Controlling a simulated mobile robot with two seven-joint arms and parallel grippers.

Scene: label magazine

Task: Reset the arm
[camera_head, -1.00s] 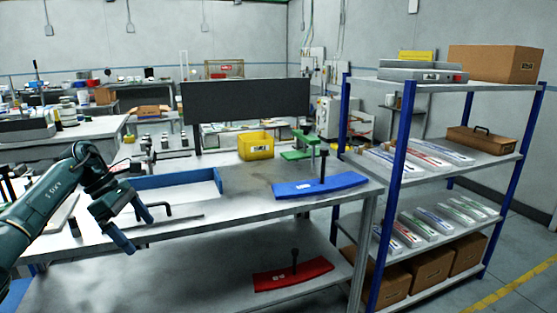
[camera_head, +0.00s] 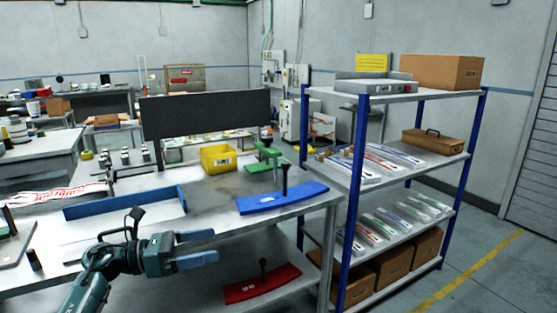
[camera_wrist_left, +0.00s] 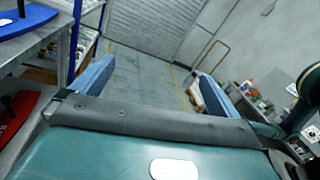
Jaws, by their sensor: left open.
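My left gripper (camera_head: 196,247) is in the lower left of the head view, in front of the workbench's near edge. Its two blue fingers point right and stand apart, with nothing between them. In the left wrist view the open fingers (camera_wrist_left: 160,95) face the floor and a shutter door, and the gap is empty. My right gripper is not in view.
The workbench (camera_head: 225,222) holds a blue handled piece (camera_head: 283,199), a yellow bin (camera_head: 218,159) and a green clamp-like tool (camera_head: 262,157). A red handled piece (camera_head: 262,286) lies on its lower shelf. A blue-post rack (camera_head: 355,190) stands right. Floor beyond is clear.

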